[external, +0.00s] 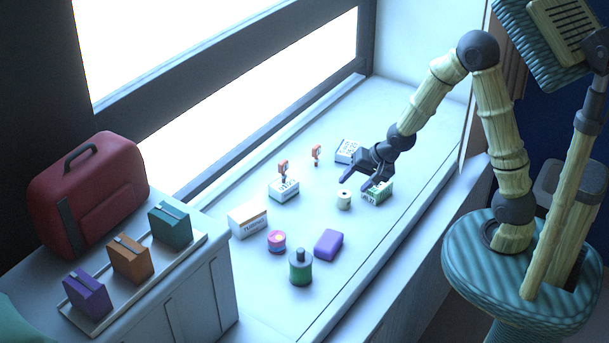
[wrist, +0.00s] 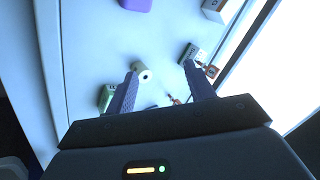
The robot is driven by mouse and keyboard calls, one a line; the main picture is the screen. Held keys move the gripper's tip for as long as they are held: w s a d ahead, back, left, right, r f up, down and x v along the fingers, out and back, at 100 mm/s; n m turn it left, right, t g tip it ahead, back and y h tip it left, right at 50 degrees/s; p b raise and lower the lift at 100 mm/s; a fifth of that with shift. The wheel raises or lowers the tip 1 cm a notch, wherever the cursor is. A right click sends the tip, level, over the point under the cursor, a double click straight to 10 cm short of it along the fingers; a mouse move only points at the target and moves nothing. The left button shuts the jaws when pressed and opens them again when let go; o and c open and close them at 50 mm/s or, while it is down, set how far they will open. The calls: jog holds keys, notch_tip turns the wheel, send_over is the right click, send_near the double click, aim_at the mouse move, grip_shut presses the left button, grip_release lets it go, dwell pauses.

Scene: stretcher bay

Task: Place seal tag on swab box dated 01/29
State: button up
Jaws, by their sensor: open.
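Two small orange-red tags stand on the counter by the window, one behind a white lettered box (external: 284,190), the other (external: 316,155) farther back. In the wrist view one tag (wrist: 209,70) is beside a green-and-white box (wrist: 190,54) and the other (wrist: 174,99) is between my fingers. A second white lettered box (external: 347,148) lies at the back, and a green-and-white box (external: 378,192) lies under my gripper, partly hidden. I cannot read a date on any box. My gripper (external: 355,183) is open and empty above the counter.
A pale roll (external: 344,200) stands near my fingertips. A box lettered TUBING (external: 248,221), a pink tin (external: 276,240), a purple block (external: 328,244) and a green bottle (external: 300,268) stand nearer the front. A cabinet with a red case (external: 88,190) is at left.

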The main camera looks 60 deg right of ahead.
jog(key=s+d+r+n+g, duration=0.1)
jog(key=s+r+n+g, duration=0.1)
jog(key=s+n, duration=0.3)
jog(key=s+d+r+n+g+h, duration=0.1)
jog(key=s+d+r+n, duration=0.1)
jog(key=s+n, duration=0.4)
jog(key=s, duration=0.3)
jog(key=shift+r+g, duration=0.2)
jog(key=shift+g, duration=0.2)
